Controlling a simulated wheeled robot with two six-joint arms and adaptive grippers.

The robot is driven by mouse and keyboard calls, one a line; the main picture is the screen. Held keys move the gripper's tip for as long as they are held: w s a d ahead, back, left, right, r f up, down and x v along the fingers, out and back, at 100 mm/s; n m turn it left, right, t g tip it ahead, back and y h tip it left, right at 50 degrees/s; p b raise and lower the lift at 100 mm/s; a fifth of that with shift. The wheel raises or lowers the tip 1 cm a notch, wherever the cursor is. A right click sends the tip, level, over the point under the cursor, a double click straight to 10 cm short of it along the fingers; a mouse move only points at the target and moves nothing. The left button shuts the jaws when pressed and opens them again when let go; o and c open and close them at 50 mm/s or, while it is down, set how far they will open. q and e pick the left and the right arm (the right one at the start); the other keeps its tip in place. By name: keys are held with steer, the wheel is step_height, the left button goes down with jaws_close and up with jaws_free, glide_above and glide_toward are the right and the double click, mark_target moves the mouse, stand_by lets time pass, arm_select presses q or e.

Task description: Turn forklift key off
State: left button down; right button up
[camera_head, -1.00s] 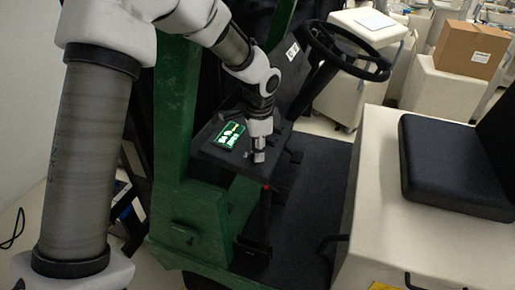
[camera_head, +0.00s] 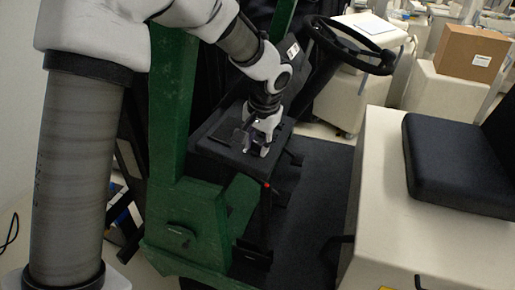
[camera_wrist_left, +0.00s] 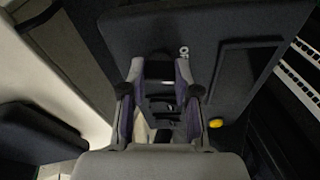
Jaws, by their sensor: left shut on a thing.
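The forklift's dark console (camera_head: 212,146) stands behind the green post, below the steering wheel. Its screen (camera_head: 224,131) is dark in the head view, and the wrist view also shows it as a black rectangle (camera_wrist_left: 246,75). My left gripper (camera_head: 257,146) points down at the console, beside the screen. In the left wrist view its two fingers (camera_wrist_left: 160,72) stand on either side of a dark piece (camera_wrist_left: 160,66), which I take to be the key; its shape is mostly hidden. The gripper is shut on it. My right gripper is not in view.
A steering wheel (camera_head: 350,46) is close behind my left wrist. The green post (camera_head: 174,110) stands beside my arm. A black seat (camera_head: 452,163) is at the right. A red knob (camera_head: 267,185) is below the console's edge, and a yellow button (camera_wrist_left: 215,123) shows in the wrist view.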

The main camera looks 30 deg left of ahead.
arm_select(q)
steer(key=shift+s+f+n+b, duration=0.15)
steer(key=shift+n+b, duration=0.3)
steer(key=shift+n, duration=0.55)
steer(key=c, duration=0.8)
jaws_free()
steer(key=shift+w, duration=0.2)
steer(key=shift+c, duration=0.2)
steer(key=v, duration=1.2)
steer(key=shift+d, duration=0.25)
